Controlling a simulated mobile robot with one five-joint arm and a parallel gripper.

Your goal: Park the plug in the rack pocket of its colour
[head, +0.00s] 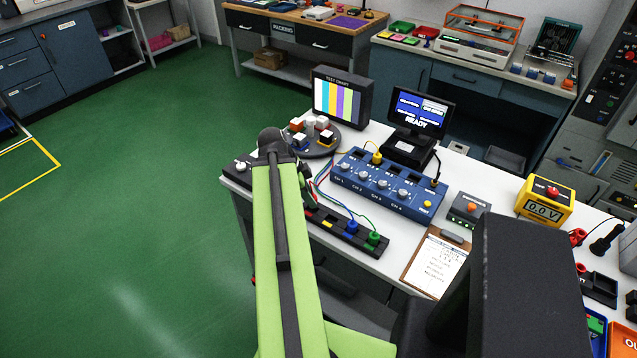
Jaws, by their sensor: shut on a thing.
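The dark plug rack (340,234) lies along the front edge of the white bench. A blue plug (351,227) and a green plug (373,238) stand in its right part, and a yellow mark shows further left. A yellow plug (376,158) sits on top of the blue channel unit (390,187). My gripper (309,197) is mostly hidden behind my green arm, low at the rack's left end. It is shut on what looks like the red plug, of which only a little red and the red lead show. Whether the plug is in a pocket cannot be told.
Coloured leads (326,188) run between the unit and the rack. A round grey tray (322,149) with blocks stands behind my arm. A clipboard (437,262), a small grey box (468,208) and a yellow meter (545,200) stand to the right. Green floor lies open on the left.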

